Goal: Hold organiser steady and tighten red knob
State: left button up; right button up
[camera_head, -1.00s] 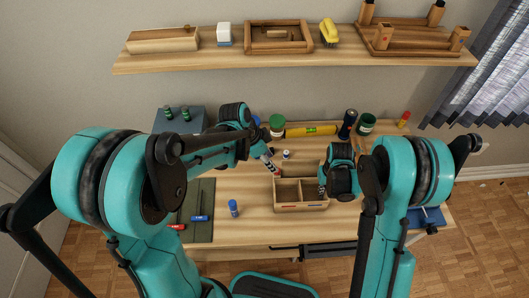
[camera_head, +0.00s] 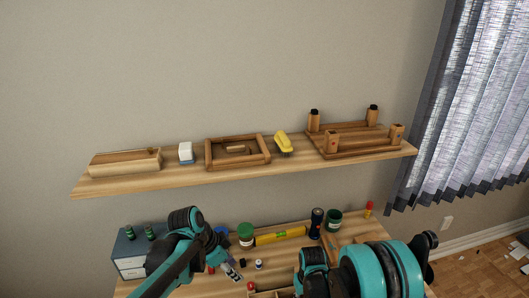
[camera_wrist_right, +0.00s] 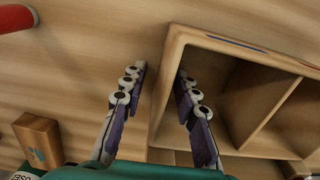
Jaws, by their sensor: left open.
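The wooden organiser (camera_head: 284,293) shows only its back edge at the bottom of the head view. Its compartments and wooden wall (camera_wrist_right: 168,75) show in the right wrist view. The small red knob (camera_head: 250,286) is at its back left corner in the head view. My left gripper (camera_head: 236,272) is open, left of and slightly behind the knob, apart from it. My right gripper (camera_wrist_right: 161,72) has its fingers apart on both sides of one organiser wall, one outside and one inside, with a gap at the outer finger. In the head view it is hidden.
Behind stand a green-lidded jar (camera_head: 246,235), a yellow level (camera_head: 280,236), a dark flashlight (camera_head: 316,224) and a green can (camera_head: 333,220). A drawer box (camera_head: 130,252) is at left. A shelf (camera_head: 240,172) hangs above. A wooden block (camera_wrist_right: 38,140) lies beside the right gripper.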

notch_tip(320, 180, up, 12)
jog(key=shift+f, duration=0.15)
pick_arm(q)
jog(key=s+a+r+n+t+y, duration=0.2)
jog(key=s+n, duration=0.4)
jog(key=s+a+r+n+t+y, duration=0.1)
jog(key=s+a+r+n+t, duration=0.1)
jog(key=s+n, duration=0.4)
jog(key=shift+s+r+t+y, duration=0.15)
jog(key=shift+s+t+y, duration=0.25)
jog(key=shift+s+t, duration=0.15)
pick_arm(e)
jog(key=s+d+r+m+t, duration=0.1)
jog(key=s+d+r+t, duration=0.2)
jog(key=s+r, duration=0.4)
jog(key=s+d+r+m+t, duration=0.2)
jog(key=s+d+r+t, duration=0.2)
jog(key=s+r, duration=0.3)
jog(key=shift+s+d, duration=0.8)
jog(key=shift+d, duration=0.05)
